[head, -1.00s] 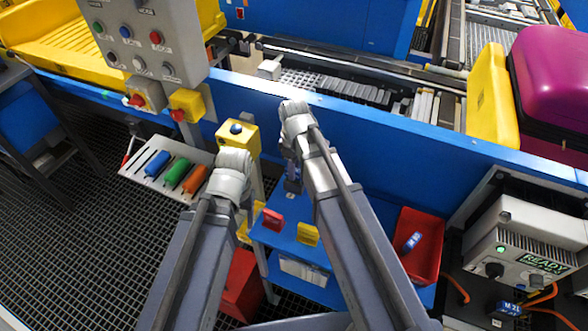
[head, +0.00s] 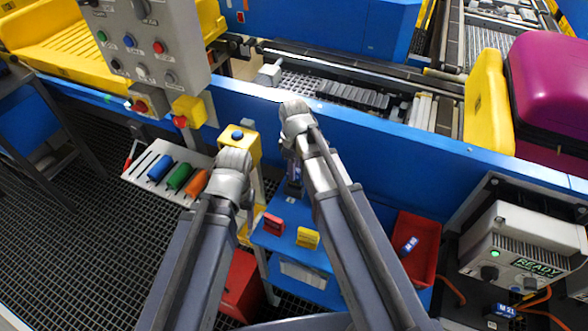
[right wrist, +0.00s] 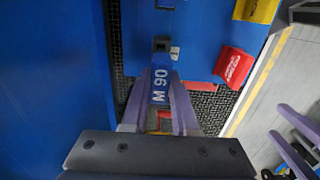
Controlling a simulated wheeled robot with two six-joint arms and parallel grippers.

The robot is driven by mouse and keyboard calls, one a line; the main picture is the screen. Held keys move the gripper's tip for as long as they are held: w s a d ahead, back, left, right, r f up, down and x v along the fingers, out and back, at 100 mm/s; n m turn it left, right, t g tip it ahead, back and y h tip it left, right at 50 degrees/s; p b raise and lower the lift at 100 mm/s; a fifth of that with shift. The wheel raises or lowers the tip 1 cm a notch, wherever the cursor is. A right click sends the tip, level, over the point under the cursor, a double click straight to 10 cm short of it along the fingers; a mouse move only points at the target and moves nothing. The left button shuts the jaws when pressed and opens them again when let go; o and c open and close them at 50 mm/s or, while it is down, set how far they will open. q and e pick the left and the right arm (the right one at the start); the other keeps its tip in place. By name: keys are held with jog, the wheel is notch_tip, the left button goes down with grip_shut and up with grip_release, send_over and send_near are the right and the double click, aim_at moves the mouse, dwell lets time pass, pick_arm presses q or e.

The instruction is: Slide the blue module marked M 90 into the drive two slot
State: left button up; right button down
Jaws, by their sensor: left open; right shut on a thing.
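My right gripper (right wrist: 160,88) is shut on the blue module marked M 90 (right wrist: 160,95), with its fingers on both sides and the white marking facing the wrist camera. In the head view my right gripper (head: 294,178) hangs beside its arm above the blue bench; the module is mostly hidden there. My left arm ends at its wrist (head: 233,172) in the head view, which hides its fingers; its open fingers (right wrist: 292,145) show at the right of the right wrist view. I cannot make out a slot marked drive two.
A red module (head: 273,224) and a yellow module (head: 307,238) stand on the blue bench (head: 285,258). A red bin (head: 427,240) holds a blue piece. A READY unit (head: 525,262) stands at right. The blue conveyor wall (head: 370,140) runs behind.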

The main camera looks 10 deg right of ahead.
jog(key=shift+r, duration=0.1)
pick_arm(q)
jog(key=shift+r+p, duration=1.95)
jog(key=shift+p, duration=0.05)
pick_arm(e)
jog(key=shift+r, duration=1.9)
